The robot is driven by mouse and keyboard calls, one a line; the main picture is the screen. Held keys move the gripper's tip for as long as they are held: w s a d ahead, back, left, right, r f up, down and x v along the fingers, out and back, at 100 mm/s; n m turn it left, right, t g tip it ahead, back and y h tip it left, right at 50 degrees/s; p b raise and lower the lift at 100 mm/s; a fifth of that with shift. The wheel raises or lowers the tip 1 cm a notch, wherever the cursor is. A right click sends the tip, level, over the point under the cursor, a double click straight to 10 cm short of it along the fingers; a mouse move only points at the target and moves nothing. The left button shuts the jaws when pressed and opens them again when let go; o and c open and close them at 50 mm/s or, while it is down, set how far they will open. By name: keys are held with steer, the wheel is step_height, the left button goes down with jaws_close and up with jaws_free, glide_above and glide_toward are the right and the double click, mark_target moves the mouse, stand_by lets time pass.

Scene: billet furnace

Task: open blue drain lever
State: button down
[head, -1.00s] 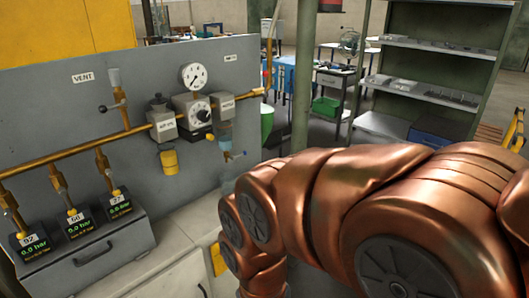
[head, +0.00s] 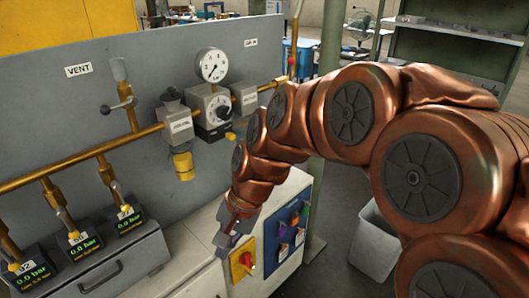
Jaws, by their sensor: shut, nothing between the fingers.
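The blue drain lever is not visible in the head view now. My copper arm covers the area below the rightmost unit (head: 244,97) on the panel's pipe. My gripper (head: 228,243) hangs at the end of the arm, pointing down, left of and above the red and yellow switch (head: 242,265). It looks small, grey and shut, with nothing seen in it. It is below the pipe fittings and in front of the panel's lower part.
A gauge (head: 213,66) and a regulator (head: 211,112) sit on the grey panel (head: 150,90). A yellow-bottomed unit (head: 183,165) hangs left of my arm. A control box with blue face (head: 288,235) stands below. A grey bin (head: 375,240) stands at right.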

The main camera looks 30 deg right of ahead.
steer(key=w+d+r+m+t+y, duration=0.1)
steer(key=w+d+m+t, duration=0.2)
steer(key=w+d+m, duration=0.4)
steer(key=w+d+r+m+t, duration=0.2)
steer(key=w+d+m, duration=0.3)
steer(key=w, duration=0.3)
steer(key=w+d+m+t+h, duration=0.1)
steer(key=w+d+m+t, duration=0.15)
steer(key=d+m, duration=0.6)
steer(key=w+d+m+t+h, duration=0.2)
steer(key=w+d+m, duration=0.15)
steer(key=d, duration=0.95)
steer(key=p+x, duration=0.1)
steer(key=x, duration=1.2)
steer(key=shift+a+f+p, duration=0.2)
steer(key=shift+f+p, duration=0.1)
steer(key=shift+f, duration=0.2)
steer(key=shift+s+y+p, duration=0.1)
steer(key=shift+y+p, duration=0.2)
